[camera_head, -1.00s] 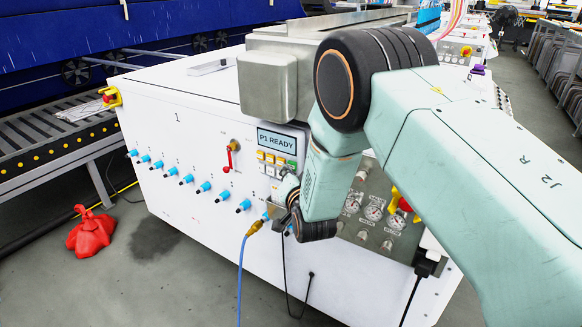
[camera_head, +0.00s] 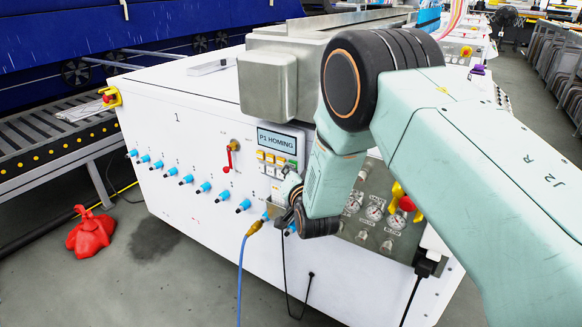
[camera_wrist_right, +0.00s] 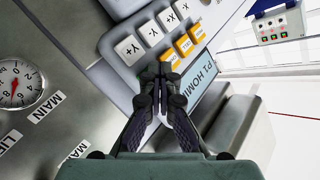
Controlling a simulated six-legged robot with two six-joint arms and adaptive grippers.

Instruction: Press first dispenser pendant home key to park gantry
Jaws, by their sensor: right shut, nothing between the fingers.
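The first dispenser pendant (camera_head: 299,150) is on the white machine's front; its display (camera_head: 276,140) reads "P1 HOMING". Below the display are yellow and white keys and a green one. In the right wrist view the pendant (camera_wrist_right: 112,42) shows tilted, with white axis keys (camera_wrist_right: 150,33), orange keys (camera_wrist_right: 183,45) and the display (camera_wrist_right: 200,83). My right gripper (camera_head: 289,182) is shut and empty, close to the lower keys. Its fingertips (camera_wrist_right: 165,72) overlap the pendant's key area and hide part of it; I cannot tell whether they touch a key. My left gripper is not in view.
A steel box (camera_head: 268,85) overhangs just above the pendant. Pressure gauges (camera_head: 374,212) and a red-yellow knob (camera_head: 405,203) are right of my gripper. A red lever (camera_head: 230,155) and blue fittings (camera_head: 203,188) are to the left. A blue hose (camera_head: 240,275) hangs below.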

